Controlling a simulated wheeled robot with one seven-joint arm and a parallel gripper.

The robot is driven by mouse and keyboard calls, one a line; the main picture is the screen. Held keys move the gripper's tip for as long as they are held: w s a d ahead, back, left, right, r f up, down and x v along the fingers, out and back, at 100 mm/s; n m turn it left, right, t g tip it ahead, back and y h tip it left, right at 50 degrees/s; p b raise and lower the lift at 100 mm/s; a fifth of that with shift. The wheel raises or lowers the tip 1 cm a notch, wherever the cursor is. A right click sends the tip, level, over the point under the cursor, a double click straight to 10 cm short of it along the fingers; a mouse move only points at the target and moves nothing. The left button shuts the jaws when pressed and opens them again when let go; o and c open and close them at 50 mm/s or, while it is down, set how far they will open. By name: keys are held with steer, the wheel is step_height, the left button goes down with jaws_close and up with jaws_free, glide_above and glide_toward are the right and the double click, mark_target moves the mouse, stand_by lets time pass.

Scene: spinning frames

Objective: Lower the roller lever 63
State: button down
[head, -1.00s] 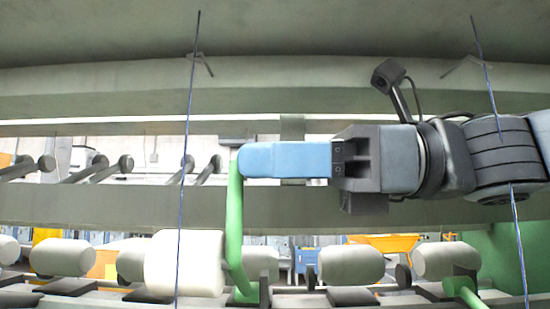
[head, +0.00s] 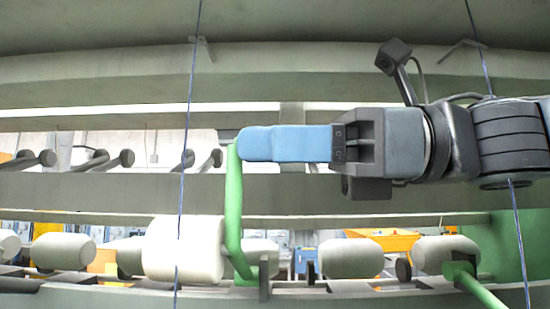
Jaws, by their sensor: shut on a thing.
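The green roller lever (head: 233,205) stands raised beside a large white roller (head: 184,249) in the head view. It rises from a low pivot, bends, and runs up to my gripper (head: 243,144). My gripper reaches in from the right with blue fingers and is shut on the lever's upper end. The fingers hide the very tip of the lever. No number is readable on it.
Several white rollers (head: 350,258) line the lower rail. Another green lever (head: 474,284) points down at the right. Grey beams (head: 400,200) cross behind my arm, and two thin blue threads (head: 185,120) hang vertically. Spindles (head: 123,160) stand at the back left.

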steer(key=shift+s+f+n+b, duration=1.8)
steer(key=shift+f+b, duration=0.15)
steer(key=shift+b, duration=2.15)
steer(key=c, duration=1.1)
jaws_free()
steer(key=d+b, duration=0.1)
steer(key=d, duration=0.6)
steer(key=shift+s+d, duration=0.15)
steer(key=shift+d, duration=0.2)
steer(key=shift+s, duration=0.1)
